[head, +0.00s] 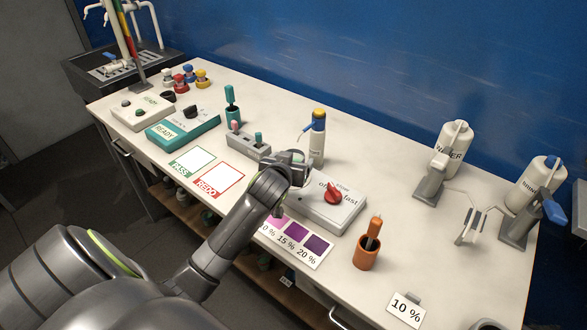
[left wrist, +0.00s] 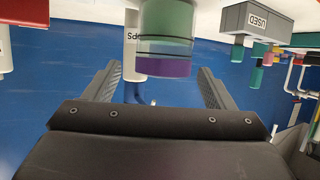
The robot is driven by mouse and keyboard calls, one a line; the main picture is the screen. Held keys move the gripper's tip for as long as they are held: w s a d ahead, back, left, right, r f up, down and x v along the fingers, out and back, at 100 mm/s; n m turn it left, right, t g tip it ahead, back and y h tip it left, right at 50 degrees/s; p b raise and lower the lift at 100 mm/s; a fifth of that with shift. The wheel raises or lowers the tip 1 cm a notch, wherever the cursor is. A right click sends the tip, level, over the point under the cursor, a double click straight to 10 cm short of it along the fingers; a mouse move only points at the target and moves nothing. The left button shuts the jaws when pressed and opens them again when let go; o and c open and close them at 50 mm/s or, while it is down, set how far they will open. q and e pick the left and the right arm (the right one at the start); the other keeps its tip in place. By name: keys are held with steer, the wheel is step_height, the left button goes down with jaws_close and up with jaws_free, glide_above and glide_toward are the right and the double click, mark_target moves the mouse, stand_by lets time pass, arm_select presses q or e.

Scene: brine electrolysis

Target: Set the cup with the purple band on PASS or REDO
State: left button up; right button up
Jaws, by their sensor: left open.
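The cup with the purple band (left wrist: 164,66) shows at the top middle of the left wrist view, which looks upside down. It has a green part and a clear strip beside the purple. My left gripper (head: 294,160) is open, and in the wrist view the cup appears between its two fingers with a gap on each side; I cannot tell the depth. In the head view the cup is hidden by my left arm and gripper. The green-edged PASS card (head: 192,161) and red-edged REDO card (head: 217,180) lie bare on the table. My right gripper is out of view.
A white box with a red dial (head: 331,208) stands right of my gripper. A white bottle with a yellow top (head: 317,142) is behind it. A grey rack (head: 247,147) stands near the cards. A colour chart (head: 296,240) and an orange holder (head: 367,256) are toward the front.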

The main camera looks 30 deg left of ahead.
mark_target(296, 155)
arm_select(q)
steer(key=shift+p+x, duration=0.6)
steer(key=shift+x, duration=1.95)
steer(key=shift+s+a+f, duration=0.1)
steer(key=shift+a, duration=0.05)
steer(key=c, duration=1.3)
steer(key=shift+o, duration=0.2)
